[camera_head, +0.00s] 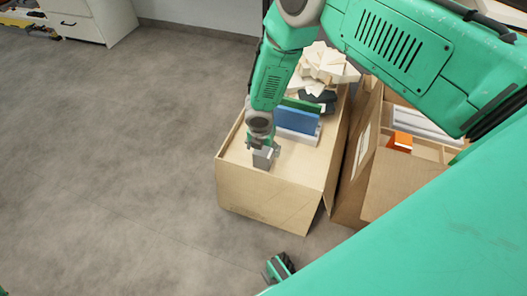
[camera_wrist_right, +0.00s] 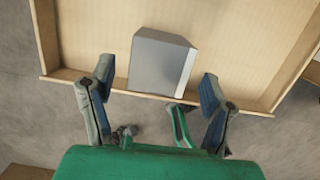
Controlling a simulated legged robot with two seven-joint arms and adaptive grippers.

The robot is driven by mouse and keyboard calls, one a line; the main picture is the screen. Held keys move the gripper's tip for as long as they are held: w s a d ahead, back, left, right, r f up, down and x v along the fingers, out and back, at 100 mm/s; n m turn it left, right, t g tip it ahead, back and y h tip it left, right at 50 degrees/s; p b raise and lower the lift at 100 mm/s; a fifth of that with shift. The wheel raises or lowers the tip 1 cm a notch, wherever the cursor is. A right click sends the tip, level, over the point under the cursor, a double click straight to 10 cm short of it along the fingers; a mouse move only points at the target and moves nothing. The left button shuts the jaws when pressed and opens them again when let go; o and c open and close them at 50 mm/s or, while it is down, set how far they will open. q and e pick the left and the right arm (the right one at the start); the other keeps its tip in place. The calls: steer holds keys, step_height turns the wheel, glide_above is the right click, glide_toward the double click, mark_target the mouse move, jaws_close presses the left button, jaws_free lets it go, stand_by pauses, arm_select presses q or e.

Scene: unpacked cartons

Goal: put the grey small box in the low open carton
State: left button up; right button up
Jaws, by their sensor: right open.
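The grey small box (camera_head: 263,160) is at the near end of the low open carton (camera_head: 262,195), close to its near wall. In the right wrist view the box (camera_wrist_right: 158,65) overlaps the carton's rim (camera_wrist_right: 70,80); how deep it sits is hard to tell. My right gripper (camera_head: 265,150) is just above the box. In the wrist view its two fingers (camera_wrist_right: 157,80) are open on either side of the box, with gaps between.
The carton also holds a blue item (camera_head: 298,120), a green one behind it and pale stacked pieces (camera_head: 328,65). A second carton (camera_head: 350,205) stands to the right with an orange item (camera_head: 400,141). Floor on the left is clear. A white cabinet (camera_head: 85,20) stands far left.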

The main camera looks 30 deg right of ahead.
steer(key=r, duration=0.2)
steer(key=r+p, duration=0.1)
steer(key=r, duration=0.3)
steer(key=shift+s+a+r+p, duration=0.2)
steer(key=shift+s+a+p, duration=0.05)
steer(key=shift+s+p, duration=0.15)
steer(key=shift+a+r, duration=0.1)
steer(key=shift+r, duration=0.25)
steer(key=s+a+f+m+g+y, duration=0.25)
steer(key=s+m, duration=0.75)
steer(key=s, duration=0.5)
steer(key=s+d+r+m+t, duration=0.1)
steer(key=s+d+r+m, duration=0.1)
steer(key=s+m, duration=0.5)
steer(key=s+d+r+m+t+h, duration=0.1)
steer(key=s+d+r+m, duration=0.1)
steer(key=s+m, duration=0.5)
steer(key=shift+s+d+r+m, duration=0.3)
steer(key=shift+d+r+m, duration=0.05)
steer(key=shift+m, duration=0.45)
steer(key=shift+r, duration=0.1)
